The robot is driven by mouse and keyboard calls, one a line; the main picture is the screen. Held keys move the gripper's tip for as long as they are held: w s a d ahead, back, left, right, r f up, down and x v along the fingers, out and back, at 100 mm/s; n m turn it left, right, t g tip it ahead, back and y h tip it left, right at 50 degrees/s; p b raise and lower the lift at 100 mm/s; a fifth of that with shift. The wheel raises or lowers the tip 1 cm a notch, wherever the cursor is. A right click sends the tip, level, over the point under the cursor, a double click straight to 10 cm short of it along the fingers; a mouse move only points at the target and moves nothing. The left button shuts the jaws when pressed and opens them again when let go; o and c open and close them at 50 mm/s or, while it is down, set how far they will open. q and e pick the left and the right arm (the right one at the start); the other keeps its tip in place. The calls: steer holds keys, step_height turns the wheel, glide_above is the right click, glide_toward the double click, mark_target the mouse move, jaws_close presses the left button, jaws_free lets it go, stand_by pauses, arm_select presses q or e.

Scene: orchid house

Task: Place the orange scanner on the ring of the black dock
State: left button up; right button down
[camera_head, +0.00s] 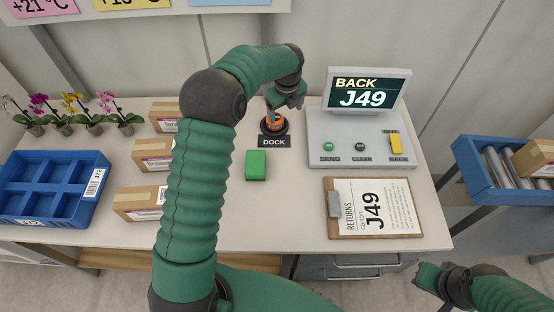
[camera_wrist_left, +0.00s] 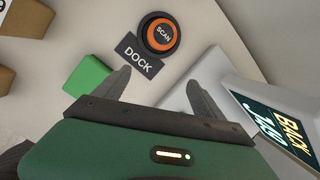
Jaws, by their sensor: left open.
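The orange scanner (camera_head: 274,118) stands at the back middle of the table. In the left wrist view the scanner (camera_wrist_left: 164,35) shows from above as an orange ring with a dark top marked SCAN. It sits within the round black dock (camera_wrist_left: 146,22), whose label plate (camera_head: 274,142) reads DOCK. My left gripper (camera_head: 286,101) is above and just behind the dock, partly hiding the scanner in the head view. In the wrist view its two fingers are spread apart with nothing between them, clear of the scanner. My right gripper (camera_head: 430,277) is at the lower right, off the table; its jaws are unclear.
A green block (camera_head: 256,165) lies in front of the dock. A console with a screen (camera_head: 365,95) stands right, with a clipboard (camera_head: 372,207) before it. Cartons (camera_head: 147,154), orchids (camera_head: 95,119) and a blue crate (camera_head: 45,190) are left. A roller conveyor (camera_head: 500,170) is far right.

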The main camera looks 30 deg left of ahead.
arm_select(q)
steer(key=s+d+n, duration=0.4)
steer(key=s+n, duration=0.4)
steer(key=s, duration=0.1)
steer(key=s+d+f+n+h, duration=0.1)
steer(key=s+d+n, duration=0.4)
steer(key=s+n, duration=0.2)
steer(key=s+d+n, duration=0.5)
steer(key=s+n, duration=0.3)
steer(key=s, duration=0.3)
steer(key=shift+s+d+f+n, duration=0.15)
steer(key=shift+s+f+n, duration=0.15)
steer(key=shift+f, duration=0.1)
steer(key=shift+d, duration=0.25)
steer(key=shift+a, duration=0.15)
